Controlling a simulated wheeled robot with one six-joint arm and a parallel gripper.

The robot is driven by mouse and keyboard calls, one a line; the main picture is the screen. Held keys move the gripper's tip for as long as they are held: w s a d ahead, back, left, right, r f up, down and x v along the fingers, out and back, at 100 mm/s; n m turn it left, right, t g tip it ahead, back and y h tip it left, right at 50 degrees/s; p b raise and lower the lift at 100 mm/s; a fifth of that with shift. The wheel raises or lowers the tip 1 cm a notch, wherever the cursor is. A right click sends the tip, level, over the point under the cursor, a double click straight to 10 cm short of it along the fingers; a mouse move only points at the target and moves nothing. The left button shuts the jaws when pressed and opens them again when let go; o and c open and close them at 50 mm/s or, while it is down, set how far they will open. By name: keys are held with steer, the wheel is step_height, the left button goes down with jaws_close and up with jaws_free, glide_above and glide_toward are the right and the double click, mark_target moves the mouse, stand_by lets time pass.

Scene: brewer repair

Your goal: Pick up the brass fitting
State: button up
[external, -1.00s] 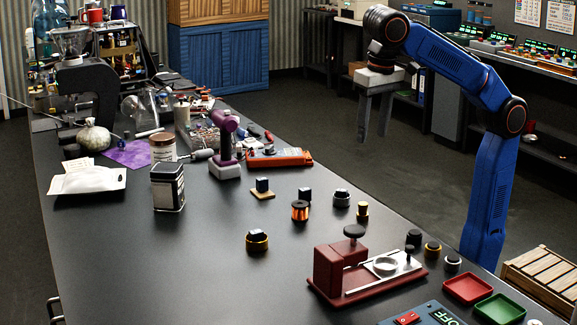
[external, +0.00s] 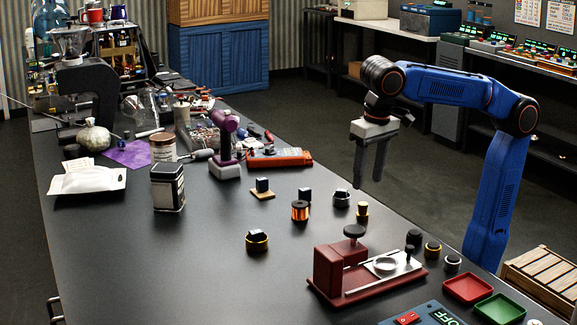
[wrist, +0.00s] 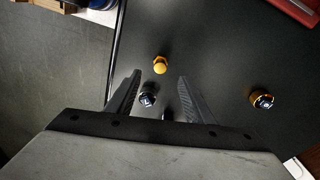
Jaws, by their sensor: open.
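The brass fitting (external: 362,211) is a small, bright, gold-coloured piece standing on the dark bench near its right edge. In the wrist view the brass fitting (wrist: 160,64) shows as a yellow knob just beyond the fingertips, roughly centred between them. My gripper (external: 367,183) is open and empty, with its fingers pointing down above the bench edge, clearly higher than the fitting. In the wrist view my gripper (wrist: 159,78) has its two dark fingers spread wide. Nothing hides the fitting.
A silver-and-black knurled part (external: 341,198) stands close to the fitting. A copper coil (external: 300,211) and a gold-ringed black part (external: 257,241) stand further left. A red fixture (external: 330,272) is in front, with a red tray (external: 468,288) and green tray (external: 499,308) to its right.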

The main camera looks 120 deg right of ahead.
mark_target(363, 203)
steer(key=shift+w+d+f, duration=0.1)
steer(key=shift+d+f, duration=0.1)
steer(key=shift+f, duration=1.35)
steer(key=shift+d+f, duration=0.15)
steer(key=shift+f, duration=1.4)
steer(key=shift+w+d+f, duration=0.1)
steer(key=shift+d+f, duration=0.1)
steer(key=shift+f, duration=1.35)
steer(key=c, duration=1.1)
